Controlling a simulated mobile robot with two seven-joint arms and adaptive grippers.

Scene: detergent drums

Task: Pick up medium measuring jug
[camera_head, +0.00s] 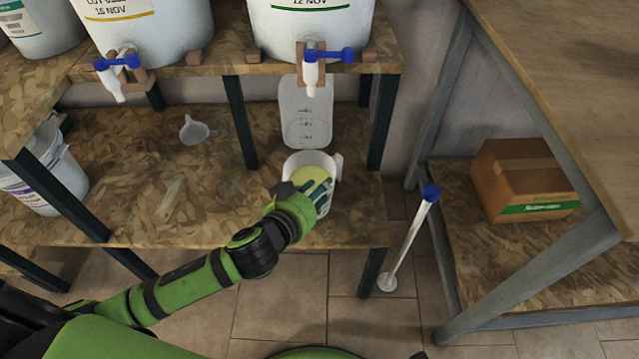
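A white jug (297,162) with a handle on its right side and a yellowish inside stands near the front right of the lower wooden shelf; it looks like the medium measuring jug. My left gripper (321,190) is at the jug's near side, its dark fingers overlapping the jug's front. Whether the fingers touch or close on the jug cannot be told. A larger translucent container (305,108) with measuring marks is just behind the jug. My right gripper is out of view.
White drums (150,35) with blue-handled taps stand on the upper shelf. A small clear funnel-like item (196,130) lies on the lower shelf, left. A dark shelf leg (382,125) is right of the jug. A white rod (408,240) with a blue top stands on the tiles.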

